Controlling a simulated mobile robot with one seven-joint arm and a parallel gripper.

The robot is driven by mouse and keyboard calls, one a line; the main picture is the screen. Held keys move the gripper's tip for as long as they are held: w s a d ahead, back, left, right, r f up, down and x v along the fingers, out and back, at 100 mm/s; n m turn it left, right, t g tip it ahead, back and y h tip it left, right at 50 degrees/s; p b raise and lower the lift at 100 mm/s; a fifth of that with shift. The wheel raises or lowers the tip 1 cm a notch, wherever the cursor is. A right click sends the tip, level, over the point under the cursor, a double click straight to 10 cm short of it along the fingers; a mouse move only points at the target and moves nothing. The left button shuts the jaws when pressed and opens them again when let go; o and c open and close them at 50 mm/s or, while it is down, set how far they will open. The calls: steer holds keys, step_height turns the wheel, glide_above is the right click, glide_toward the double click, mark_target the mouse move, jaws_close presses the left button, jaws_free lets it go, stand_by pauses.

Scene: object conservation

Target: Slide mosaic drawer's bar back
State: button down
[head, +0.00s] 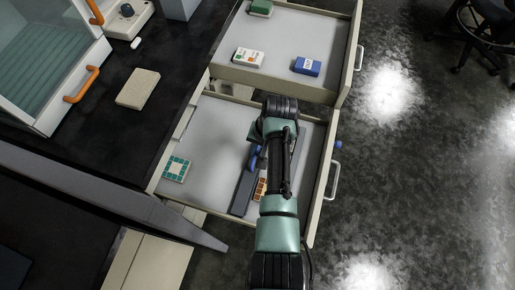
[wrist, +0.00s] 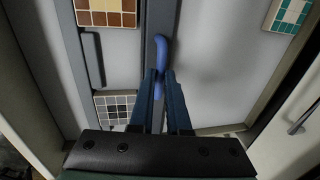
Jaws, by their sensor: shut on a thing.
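The mosaic drawer (head: 222,135) is the lower open drawer, with a pale grey floor. A dark grey bar (head: 242,194) crosses it and also shows in the wrist view (wrist: 152,22). A blue handle (wrist: 162,48) stands on the bar. My gripper (wrist: 161,76) is shut on this handle from above. A teal-and-white mosaic tile (head: 176,168) lies on one side of the bar. A brown-and-cream tile (wrist: 107,12) and a grey-and-dark tile (wrist: 113,106) lie on the other side. In the head view my arm hides part of the bar and the drawer.
An upper open drawer (head: 290,40) holds a green box (head: 260,8), a white box (head: 248,57) and a blue box (head: 307,66). A dark counter (head: 95,120) with a beige block (head: 138,89) is at the left. Open floor (head: 410,170) lies to the right.

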stand_by(0.7)
steer(key=a, duration=0.2)
steer(key=w+a, duration=0.1)
steer(key=a, duration=0.1)
steer(key=w+a, duration=0.1)
steer(key=a, duration=0.1)
steer(key=shift+w+a+b, duration=0.1)
steer(key=shift+a+b, duration=0.2)
steer(key=c, duration=0.9)
jaws_free()
steer(key=r, duration=0.4)
steer(key=d+r+p, duration=0.1)
steer(key=r, duration=0.3)
steer(key=d+r+p, duration=0.1)
steer(key=r, duration=0.3)
steer(key=shift+s+d+r, duration=0.25)
steer(key=shift+s+r, duration=0.1)
steer(key=shift+s, duration=0.05)
